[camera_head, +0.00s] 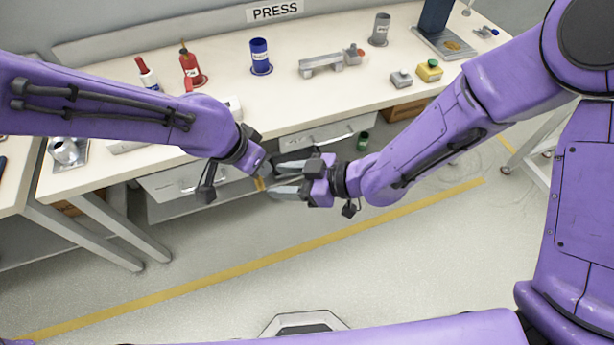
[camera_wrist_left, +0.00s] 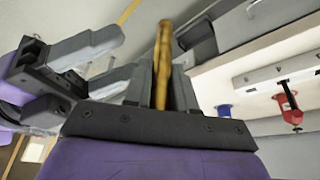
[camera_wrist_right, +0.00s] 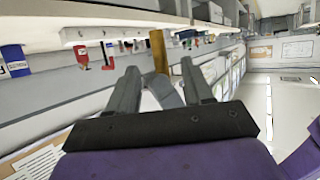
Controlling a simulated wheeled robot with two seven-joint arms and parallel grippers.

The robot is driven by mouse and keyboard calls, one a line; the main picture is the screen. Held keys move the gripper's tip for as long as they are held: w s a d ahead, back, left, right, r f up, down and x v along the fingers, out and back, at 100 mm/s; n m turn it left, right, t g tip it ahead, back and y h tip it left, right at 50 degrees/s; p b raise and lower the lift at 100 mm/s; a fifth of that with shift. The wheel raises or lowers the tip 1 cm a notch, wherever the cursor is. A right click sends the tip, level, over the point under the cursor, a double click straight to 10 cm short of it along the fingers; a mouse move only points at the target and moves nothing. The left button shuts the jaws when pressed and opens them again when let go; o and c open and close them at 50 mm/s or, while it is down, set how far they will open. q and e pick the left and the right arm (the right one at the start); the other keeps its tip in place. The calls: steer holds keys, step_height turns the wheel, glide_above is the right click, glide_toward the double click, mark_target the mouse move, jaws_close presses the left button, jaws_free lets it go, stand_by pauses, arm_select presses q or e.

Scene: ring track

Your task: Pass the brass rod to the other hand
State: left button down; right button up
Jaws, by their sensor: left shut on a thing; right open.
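The brass rod (camera_wrist_left: 163,62) is held between the fingers of my left gripper (camera_wrist_left: 165,88) in the left wrist view and sticks out beyond them. In the head view only a short piece of the rod (camera_head: 260,184) shows between the two hands. My right gripper (camera_head: 285,178) is open, its fingers pointing left at the left gripper (camera_head: 262,174). In the right wrist view the rod (camera_wrist_right: 158,52) stands just ahead of the open fingers of the right gripper (camera_wrist_right: 160,90). I cannot tell whether they touch it.
The workbench (camera_head: 330,95) lies behind the hands, with a red bottle (camera_head: 191,66), a blue cylinder (camera_head: 260,56), a grey cylinder (camera_head: 380,30) and a yellow button box (camera_head: 429,70) on it. Drawers (camera_head: 185,180) sit under its front edge. The floor in front is clear.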

mark_target(262, 180)
steer(key=x, duration=0.6)
steer(key=shift+a+f, duration=0.1)
steer(key=shift+c, duration=0.4)
jaws_close()
arm_select(q)
steer(key=c, duration=0.8)
jaws_free()
steer(key=shift+c, duration=0.2)
